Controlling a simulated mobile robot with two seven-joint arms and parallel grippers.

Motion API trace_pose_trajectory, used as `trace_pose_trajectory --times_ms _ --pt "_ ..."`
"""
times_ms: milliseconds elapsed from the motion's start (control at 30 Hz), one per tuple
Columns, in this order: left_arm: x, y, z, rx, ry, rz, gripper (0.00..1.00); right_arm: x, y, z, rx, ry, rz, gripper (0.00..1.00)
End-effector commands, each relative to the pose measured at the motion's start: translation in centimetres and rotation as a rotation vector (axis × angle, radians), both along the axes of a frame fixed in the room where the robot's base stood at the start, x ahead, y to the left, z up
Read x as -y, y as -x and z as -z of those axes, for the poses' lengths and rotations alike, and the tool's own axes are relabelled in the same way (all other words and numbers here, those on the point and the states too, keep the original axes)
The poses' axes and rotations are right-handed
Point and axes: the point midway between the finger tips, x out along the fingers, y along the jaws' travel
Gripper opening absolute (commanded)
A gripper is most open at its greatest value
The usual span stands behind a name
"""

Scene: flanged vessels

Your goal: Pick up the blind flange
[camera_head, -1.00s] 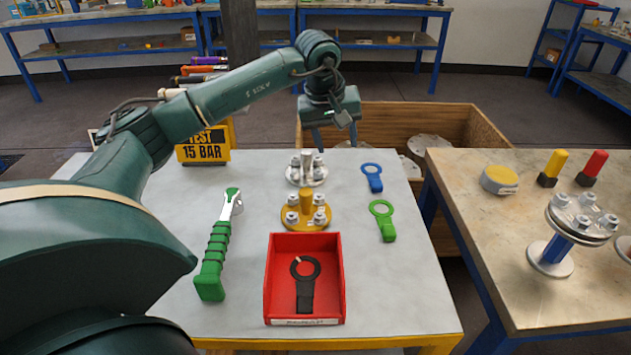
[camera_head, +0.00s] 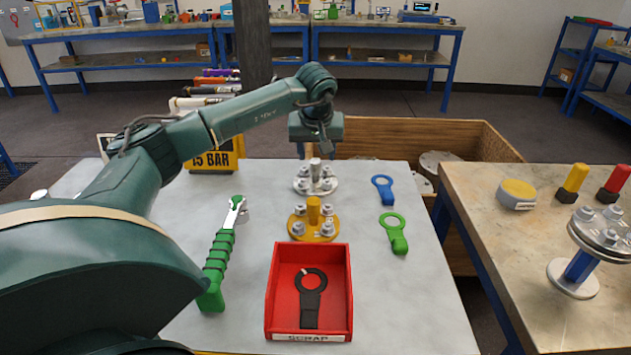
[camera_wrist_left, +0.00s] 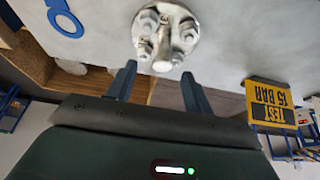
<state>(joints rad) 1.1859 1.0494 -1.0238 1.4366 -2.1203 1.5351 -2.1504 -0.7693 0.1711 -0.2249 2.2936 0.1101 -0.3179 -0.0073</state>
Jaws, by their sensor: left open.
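A silver flange (camera_head: 316,186) with several bolts and an upright central post lies on the grey table. A similar yellow flange (camera_head: 313,228) lies just in front of it; I cannot tell by sight which is called the blind flange. My left gripper (camera_head: 314,153) is open at the silver flange's post, fingers pointing down. In the left wrist view the silver flange (camera_wrist_left: 165,30) is ahead of the open left gripper (camera_wrist_left: 158,72), its post end lined up between the fingertips, with nothing gripped. My right gripper is out of view.
A red scrap tray (camera_head: 346,300) holds a black ring tool. A green-handled tool (camera_head: 217,262) lies left. Blue (camera_head: 383,188) and green (camera_head: 394,232) ring tools lie right. A wooden crate (camera_head: 400,130) and a test sign (camera_head: 215,158) stand behind.

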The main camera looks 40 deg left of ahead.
Motion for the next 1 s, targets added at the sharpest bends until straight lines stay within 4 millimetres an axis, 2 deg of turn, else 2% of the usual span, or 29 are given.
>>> trace_pose_trajectory --times_ms 100,233,567,1000 --pt "-0.8 -0.4 1.9 -0.004 -0.001 -0.002 0.51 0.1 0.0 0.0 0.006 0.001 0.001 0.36" --pt "-1.2 -1.0 3.4 -0.003 0.001 -0.002 0.51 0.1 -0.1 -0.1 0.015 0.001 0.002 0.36" --pt "-1.4 -1.2 4.0 -0.001 0.001 0.000 0.51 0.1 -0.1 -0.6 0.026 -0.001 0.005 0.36" --pt "-1.4 -1.2 3.9 0.000 0.000 0.000 0.15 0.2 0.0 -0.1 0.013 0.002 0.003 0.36"
